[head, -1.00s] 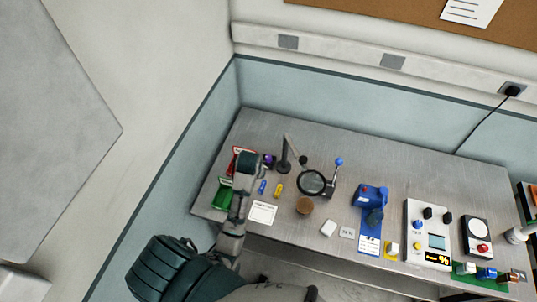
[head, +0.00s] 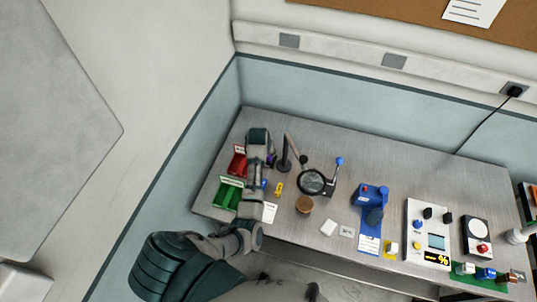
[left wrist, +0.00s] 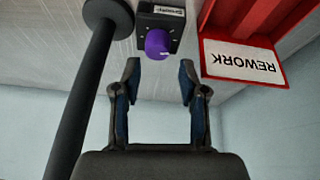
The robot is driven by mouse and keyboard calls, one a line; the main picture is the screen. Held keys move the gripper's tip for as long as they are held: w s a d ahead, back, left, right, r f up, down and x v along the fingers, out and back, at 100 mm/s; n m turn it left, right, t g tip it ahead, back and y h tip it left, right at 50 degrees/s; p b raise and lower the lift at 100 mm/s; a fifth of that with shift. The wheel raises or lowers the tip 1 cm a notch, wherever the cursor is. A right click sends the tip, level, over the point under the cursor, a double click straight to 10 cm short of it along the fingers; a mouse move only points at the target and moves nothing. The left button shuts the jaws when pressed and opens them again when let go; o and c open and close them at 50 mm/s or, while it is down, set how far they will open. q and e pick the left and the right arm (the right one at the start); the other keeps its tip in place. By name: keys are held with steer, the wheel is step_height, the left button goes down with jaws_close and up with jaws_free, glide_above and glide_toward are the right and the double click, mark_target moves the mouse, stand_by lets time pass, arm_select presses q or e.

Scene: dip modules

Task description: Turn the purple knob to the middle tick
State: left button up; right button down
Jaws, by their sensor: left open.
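The purple knob (left wrist: 158,44) sits on the face of a small black box (left wrist: 162,20) in the left wrist view. A small pale line shows on the knob, and small pale marks show around it on the box. I cannot tell which mark the line points to. My left gripper (left wrist: 158,78) is open, its fingertips spread on either side of the knob's line but short of it, with nothing between them. In the head view only a bit of the purple knob (head: 271,159) shows beside my left wrist, which hides most of the box. My right gripper is not in view.
A red REWORK bin (left wrist: 245,62) stands close to the right of the box in the left wrist view, and a dark stand post (left wrist: 85,85) close to the left. In the head view a green bin (head: 226,196), magnifier (head: 311,182) and blue device (head: 368,197) share the bench.

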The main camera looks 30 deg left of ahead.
mark_target(269, 157)
arm_select(q)
steer(key=x, duration=0.4)
steer(key=shift+d, duration=0.1)
steer(key=shift+w+d+f, duration=0.1)
steer(key=shift+f, duration=0.15)
steer(key=shift+c, duration=0.2)
jaws_close()
